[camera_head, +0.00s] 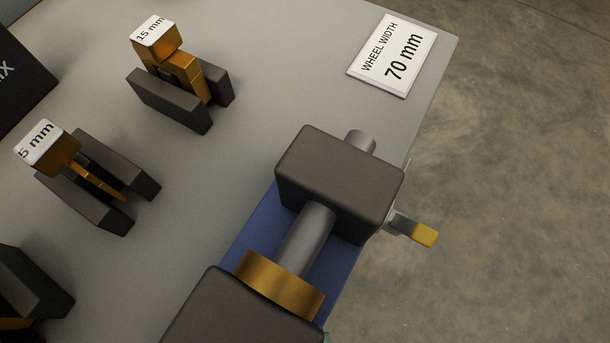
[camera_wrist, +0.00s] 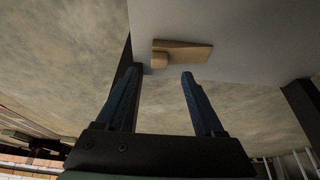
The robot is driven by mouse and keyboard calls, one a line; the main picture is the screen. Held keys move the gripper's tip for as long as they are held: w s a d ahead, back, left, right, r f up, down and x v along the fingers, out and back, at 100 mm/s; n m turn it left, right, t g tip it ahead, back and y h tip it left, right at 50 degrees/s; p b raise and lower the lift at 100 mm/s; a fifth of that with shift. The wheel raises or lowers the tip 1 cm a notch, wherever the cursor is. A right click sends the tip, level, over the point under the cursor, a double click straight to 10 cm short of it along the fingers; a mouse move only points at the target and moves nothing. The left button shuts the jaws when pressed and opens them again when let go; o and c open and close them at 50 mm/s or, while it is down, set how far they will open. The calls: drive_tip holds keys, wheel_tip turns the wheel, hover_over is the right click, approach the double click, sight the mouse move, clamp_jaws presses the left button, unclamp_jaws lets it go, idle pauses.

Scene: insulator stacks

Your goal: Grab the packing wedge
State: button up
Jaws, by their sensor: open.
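A light-brown wooden wedge (camera_wrist: 185,52) lies on a pale grey surface (camera_wrist: 235,30) in the wrist view, near the surface's edge. It has a small blunt block at its left end and a longer body reaching right. My gripper (camera_wrist: 161,73) has two dark blue fingers spread apart with nothing between them. The wedge appears just beyond the fingertips, shifted a little to the right of their middle. I cannot tell the exact distance. I cannot make out this wedge or my gripper in the head view.
The head view shows a grey tabletop (camera_head: 215,165) with a dark-block fixture (camera_head: 338,180) carrying a grey shaft (camera_head: 305,240) and brass ring (camera_head: 279,284). Dark holders with a 15 mm piece (camera_head: 155,40) and 5 mm piece (camera_head: 48,148) stand left. A 70 mm sign (camera_head: 393,54) lies top right.

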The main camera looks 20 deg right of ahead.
drive_tip(key=shift+d+b+x, duration=0.15)
drive_tip(key=shift+b+x, duration=1)
drive_tip(key=shift+x, duration=0.65)
drive_tip(key=shift+d+b+x, duration=0.15)
drive_tip(key=shift+b+x, duration=1)
drive_tip(key=shift+x, duration=0.65)
drive_tip(key=shift+w+r, duration=0.1)
drive_tip(key=shift+r, duration=0.15)
clamp_jaws()
